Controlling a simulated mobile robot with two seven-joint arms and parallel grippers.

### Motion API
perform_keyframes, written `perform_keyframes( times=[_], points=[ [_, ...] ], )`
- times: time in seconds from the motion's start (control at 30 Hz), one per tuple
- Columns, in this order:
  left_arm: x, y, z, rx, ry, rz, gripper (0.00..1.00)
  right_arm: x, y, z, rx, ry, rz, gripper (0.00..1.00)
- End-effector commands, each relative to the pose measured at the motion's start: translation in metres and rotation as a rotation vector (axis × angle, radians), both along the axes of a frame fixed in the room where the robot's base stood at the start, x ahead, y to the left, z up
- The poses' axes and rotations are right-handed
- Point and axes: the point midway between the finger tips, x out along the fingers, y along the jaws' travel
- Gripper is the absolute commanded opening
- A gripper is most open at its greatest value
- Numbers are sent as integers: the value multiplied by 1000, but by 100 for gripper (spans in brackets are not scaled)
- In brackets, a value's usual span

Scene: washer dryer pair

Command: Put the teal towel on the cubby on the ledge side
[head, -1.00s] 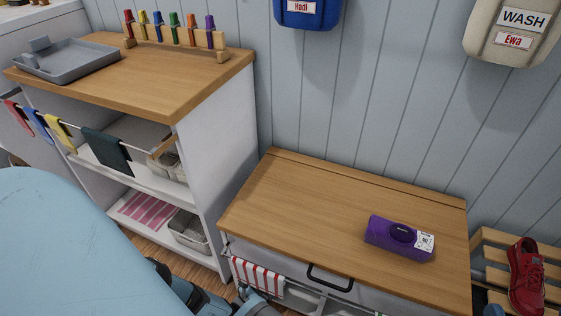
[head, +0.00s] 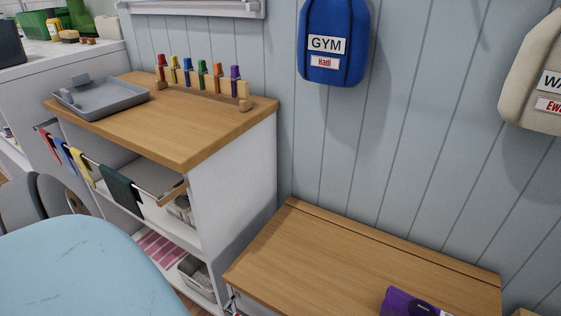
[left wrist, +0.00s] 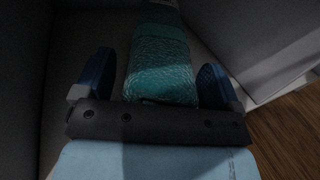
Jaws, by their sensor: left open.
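A teal towel (left wrist: 163,75) with a woven texture shows in the left wrist view. It lies between the two blue fingers of my left gripper (left wrist: 157,66), which is open, with dark gaps beside the towel. I cannot tell whether the fingers touch it. The left gripper does not show in the head view. My right gripper is not in view. An open shelf unit with a wooden top and white side panel (head: 235,185) stands at centre left in the head view. A dark green cloth (head: 121,189) hangs on the rail across its front.
On the unit's top are a grey tray (head: 100,97) and a rack of coloured pegs (head: 203,80). A wire basket (head: 196,276) sits low inside. A wooden bench top (head: 360,265) at right carries a purple item (head: 408,303). A blue GYM bag (head: 333,45) hangs above.

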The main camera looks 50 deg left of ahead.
Motion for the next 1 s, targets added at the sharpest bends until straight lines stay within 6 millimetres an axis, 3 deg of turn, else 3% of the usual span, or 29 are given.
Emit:
perform_keyframes(
  times=[0.17,0.5,0.7,1.0],
  points=[
    [-6,1,2,-1,2,-1,89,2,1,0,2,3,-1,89],
    [-77,7,2,0,3,-1,89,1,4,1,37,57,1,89],
    [-108,9,2,0,1,-1,89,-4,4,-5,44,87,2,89],
    [-120,10,2,0,0,-1,89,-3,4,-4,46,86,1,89]
  ],
)
